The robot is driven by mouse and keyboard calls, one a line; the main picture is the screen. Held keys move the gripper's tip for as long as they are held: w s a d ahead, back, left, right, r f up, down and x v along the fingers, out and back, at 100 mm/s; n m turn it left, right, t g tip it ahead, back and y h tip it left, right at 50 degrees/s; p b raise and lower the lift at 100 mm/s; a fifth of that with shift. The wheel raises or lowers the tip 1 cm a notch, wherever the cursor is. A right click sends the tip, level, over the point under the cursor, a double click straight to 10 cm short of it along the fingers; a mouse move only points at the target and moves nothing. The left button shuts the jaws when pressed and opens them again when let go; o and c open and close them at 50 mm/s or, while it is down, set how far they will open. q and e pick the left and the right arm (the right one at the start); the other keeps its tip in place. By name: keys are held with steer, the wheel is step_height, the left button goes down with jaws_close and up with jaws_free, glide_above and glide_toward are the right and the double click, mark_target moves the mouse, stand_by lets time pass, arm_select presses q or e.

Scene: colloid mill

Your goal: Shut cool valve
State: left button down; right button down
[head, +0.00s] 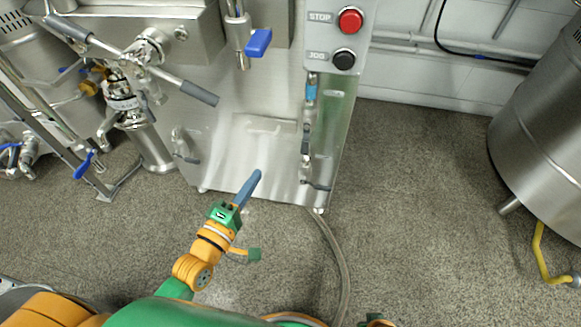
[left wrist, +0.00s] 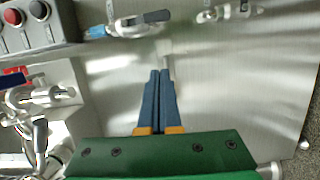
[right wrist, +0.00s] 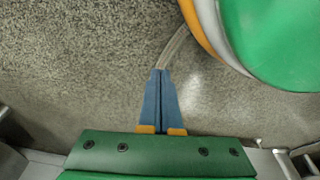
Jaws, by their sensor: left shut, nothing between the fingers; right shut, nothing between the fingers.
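Several small valves are on the steel machine, and no label I can read tells which is the cool valve. A valve with a blue fitting (head: 310,92) is on the cabinet's right edge under the buttons; its dark lever (left wrist: 152,17) shows in the left wrist view. A lower valve with a dark lever (head: 318,186) is near the cabinet's bottom right. Another small valve (head: 183,146) is at the left. My left gripper (head: 257,174) is shut and empty before the lower front panel, apart from the valves. My right gripper (right wrist: 160,72) is shut and empty over the floor.
The control box has a red stop button (head: 350,20) and a black jog button (head: 344,59). A blue-handled valve (head: 258,42) hangs above. A hose (head: 335,255) lies on the floor. A steel tank (head: 545,120) stands at right. Open floor lies between.

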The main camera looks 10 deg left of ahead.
mark_target(305, 147)
arm_select(q)
steer(key=shift+r, duration=0.15)
arm_select(e)
steer(key=shift+r, duration=0.15)
